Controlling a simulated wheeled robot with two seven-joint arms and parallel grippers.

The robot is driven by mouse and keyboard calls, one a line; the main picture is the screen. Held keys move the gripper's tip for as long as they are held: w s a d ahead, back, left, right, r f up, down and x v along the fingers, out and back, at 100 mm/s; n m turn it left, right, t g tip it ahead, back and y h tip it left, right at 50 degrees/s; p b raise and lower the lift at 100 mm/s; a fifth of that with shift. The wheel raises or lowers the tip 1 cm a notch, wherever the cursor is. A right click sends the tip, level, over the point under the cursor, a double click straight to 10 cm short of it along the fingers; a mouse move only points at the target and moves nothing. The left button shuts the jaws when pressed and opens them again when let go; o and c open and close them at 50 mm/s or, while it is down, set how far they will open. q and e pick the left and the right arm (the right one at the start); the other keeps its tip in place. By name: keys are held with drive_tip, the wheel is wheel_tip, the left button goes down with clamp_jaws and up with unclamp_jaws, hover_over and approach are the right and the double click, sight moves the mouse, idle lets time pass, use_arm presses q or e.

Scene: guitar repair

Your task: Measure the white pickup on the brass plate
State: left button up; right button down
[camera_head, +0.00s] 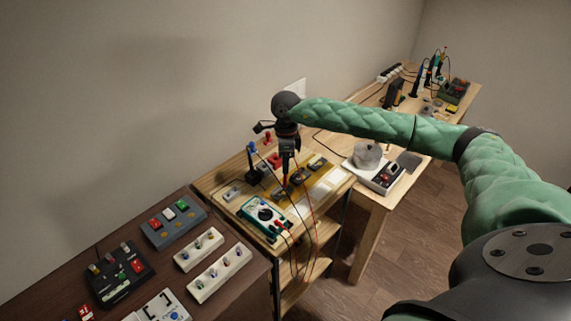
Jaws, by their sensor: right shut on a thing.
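My right gripper (288,151) points down over the middle workbench and is shut on a thin dark probe with some red near its tip. Its tip is near the pickups, and I cannot tell whether it touches anything. Dark pickups (317,162) lie behind the plate. A green-edged multimeter (264,214) lies to the left, with red and dark leads running from it. My left gripper is out of view.
A blue-topped probe stand (252,150) is at the bench's back left. A boxed device with a grey coil (368,156) stands on the right bench. A dark table (222,293) with switch boxes is at the front left. Leads hang over the bench's front edge.

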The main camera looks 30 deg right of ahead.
drive_tip(key=shift+f+b, duration=0.55)
idle(0.6)
drive_tip(key=shift+b, duration=0.4)
idle(3.7)
drive_tip(key=shift+r, duration=0.1)
drive_tip(key=shift+r, duration=2.9)
